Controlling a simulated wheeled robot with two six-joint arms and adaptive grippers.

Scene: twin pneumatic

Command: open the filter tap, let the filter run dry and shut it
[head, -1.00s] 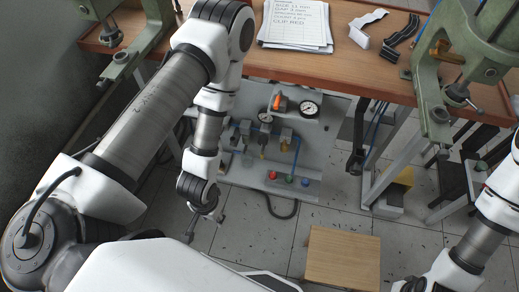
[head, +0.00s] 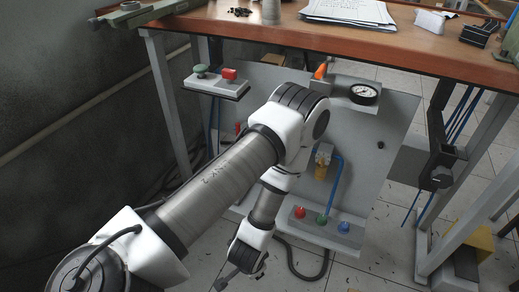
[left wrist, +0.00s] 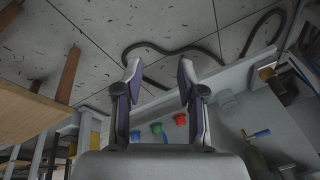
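The grey pneumatic panel (head: 385,140) stands under the bench. A filter with an amber bowl (head: 322,165) hangs on it, with a blue tube beside it; my left arm covers the panel to its left. I cannot make out the filter's tap. My left gripper (head: 225,283) hangs low at the bottom of the head view, below and left of the filter, apart from it. In the left wrist view, its fingers (left wrist: 159,70) are spread and empty, with floor beyond them. My right gripper is not in view.
Red (head: 300,212), green and blue buttons sit along the panel's lower edge. A pressure gauge (head: 364,94) and orange knob (head: 320,71) are at its top. A button box (head: 217,84) is at left. A black hose (head: 305,272) lies on the floor. The bench top (head: 420,48) overhangs.

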